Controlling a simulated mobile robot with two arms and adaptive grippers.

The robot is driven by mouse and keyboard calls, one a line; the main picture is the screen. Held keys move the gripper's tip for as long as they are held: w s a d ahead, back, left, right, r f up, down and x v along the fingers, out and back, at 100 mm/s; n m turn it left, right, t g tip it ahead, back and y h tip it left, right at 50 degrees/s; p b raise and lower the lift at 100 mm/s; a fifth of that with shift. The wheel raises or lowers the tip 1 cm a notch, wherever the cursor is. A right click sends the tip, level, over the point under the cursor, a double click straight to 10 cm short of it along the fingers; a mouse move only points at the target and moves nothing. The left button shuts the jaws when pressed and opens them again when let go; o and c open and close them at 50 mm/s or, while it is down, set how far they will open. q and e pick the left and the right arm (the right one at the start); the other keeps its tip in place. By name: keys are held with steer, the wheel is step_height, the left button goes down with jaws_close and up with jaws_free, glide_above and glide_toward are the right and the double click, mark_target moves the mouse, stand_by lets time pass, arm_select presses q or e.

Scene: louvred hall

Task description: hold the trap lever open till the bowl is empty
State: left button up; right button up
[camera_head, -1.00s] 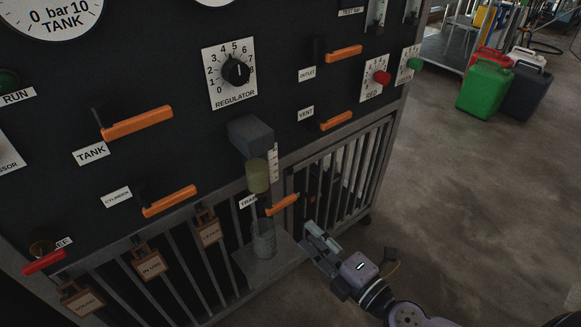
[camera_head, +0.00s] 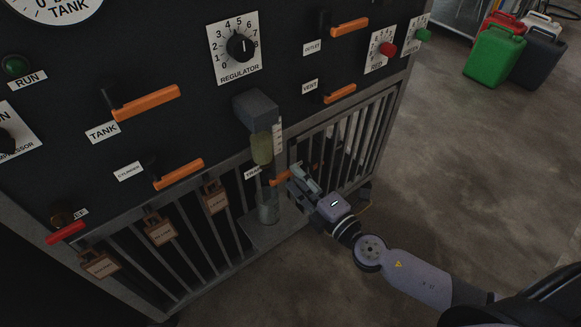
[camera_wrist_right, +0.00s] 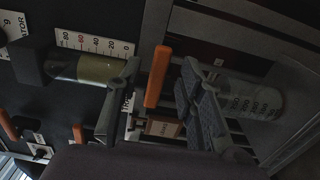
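The trap lever (camera_head: 281,177) is a short orange bar on the dark panel, below the clear bowl (camera_head: 262,148). The bowl holds yellowish liquid and has a white scale beside it; it also shows in the right wrist view (camera_wrist_right: 95,68). My right gripper (camera_head: 292,176) is at the lever's right end. In the right wrist view its fingers (camera_wrist_right: 158,92) stand apart, with the orange lever (camera_wrist_right: 158,76) seen between them; contact is not clear. A clear jar (camera_head: 268,208) stands below the lever; it shows with graduations in the wrist view (camera_wrist_right: 257,100). My left gripper is out of view.
The jar stands on a grey shelf (camera_head: 262,236) before the barred lower frame. Orange vent (camera_head: 340,94) and cylinder (camera_head: 178,174) levers stick out nearby. Hanging tags (camera_head: 215,197) are left of the jar. Open floor lies right, with jerrycans (camera_head: 494,57) farther back.

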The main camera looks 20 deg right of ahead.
mark_target(292, 174)
steer(key=shift+w+a, duration=0.2)
steer(key=shift+w, duration=0.35)
steer(key=shift+x, duration=0.9)
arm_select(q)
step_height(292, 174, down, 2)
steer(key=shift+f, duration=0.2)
arm_select(e)
steer(key=shift+c, duration=0.5)
jaws_close()
